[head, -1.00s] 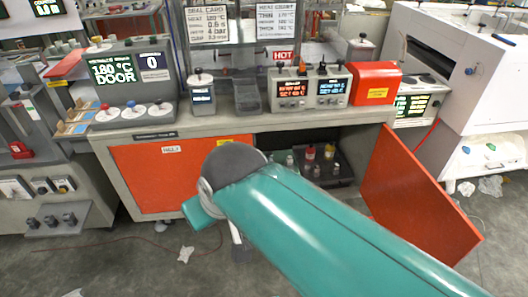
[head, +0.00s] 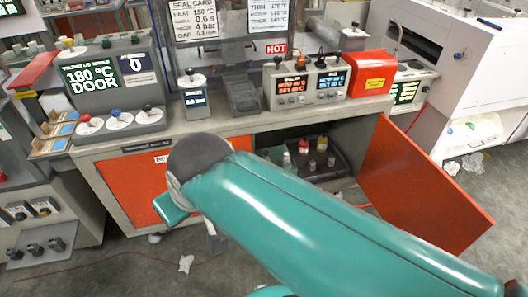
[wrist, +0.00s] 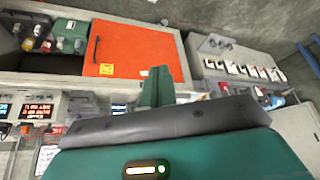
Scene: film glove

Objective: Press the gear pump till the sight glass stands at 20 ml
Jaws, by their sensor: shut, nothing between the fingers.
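A small grey unit with a round pale knob on top (head: 194,94) stands on the bench, left of the dark tray; it looks like the gear pump. A small lit readout shows on its front, too small to read, and I cannot make out a sight glass level. My teal arm reaches over the front of the bench from the lower right. In the wrist view my gripper (wrist: 157,72) is shut and empty, in front of the bench's orange door (wrist: 130,50). It is apart from the pump. In the head view its fingers are mostly hidden by my arm.
A panel reading 180 °C DOOR (head: 110,85) has several knobs. A dark tray (head: 241,94), a two-display controller (head: 307,85) and a red box (head: 372,72) stand along the bench. An orange cupboard door (head: 420,185) hangs open at right, with bottles (head: 303,147) inside.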

